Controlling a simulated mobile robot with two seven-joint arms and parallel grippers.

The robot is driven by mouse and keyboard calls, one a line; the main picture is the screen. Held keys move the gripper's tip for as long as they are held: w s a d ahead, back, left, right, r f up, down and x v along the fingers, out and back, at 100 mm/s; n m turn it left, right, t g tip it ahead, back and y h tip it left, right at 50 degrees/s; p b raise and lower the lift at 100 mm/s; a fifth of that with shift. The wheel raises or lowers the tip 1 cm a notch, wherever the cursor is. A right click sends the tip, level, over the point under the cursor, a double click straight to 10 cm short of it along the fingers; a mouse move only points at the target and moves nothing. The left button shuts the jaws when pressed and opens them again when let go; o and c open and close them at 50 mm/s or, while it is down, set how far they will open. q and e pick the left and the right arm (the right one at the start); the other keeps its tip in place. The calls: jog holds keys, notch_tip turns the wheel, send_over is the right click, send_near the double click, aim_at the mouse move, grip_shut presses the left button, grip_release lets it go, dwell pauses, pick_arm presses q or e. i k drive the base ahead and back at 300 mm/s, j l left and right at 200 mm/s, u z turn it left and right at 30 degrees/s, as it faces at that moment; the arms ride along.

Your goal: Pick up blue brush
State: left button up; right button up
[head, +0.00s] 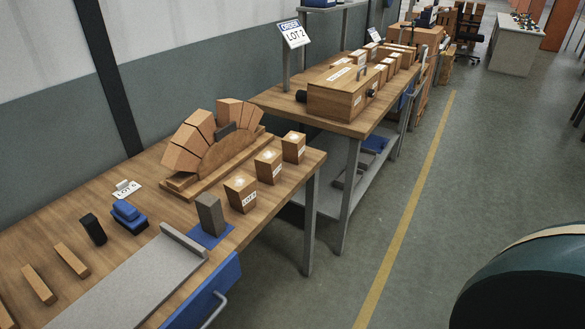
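A small blue object (128,215), which looks like the blue brush, lies on the near wooden workbench (150,197) at the left. Its bristles cannot be made out. It sits between a dark block (93,229) on its left and a grey slab on its right, just below a white card marked LOT 6 (126,189). Neither of my grippers is in view.
The grey slab (130,285) fills the bench's front. A grey block (211,214) stands on a blue mat. Several labelled wooden boxes (240,193) and a wooden arch form (236,157) stand farther right. Wooden strips (72,260) lie at left. The floor aisle (440,180) is open.

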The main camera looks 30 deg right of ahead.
aim_at(126, 214)
jog(key=l, duration=1.8)
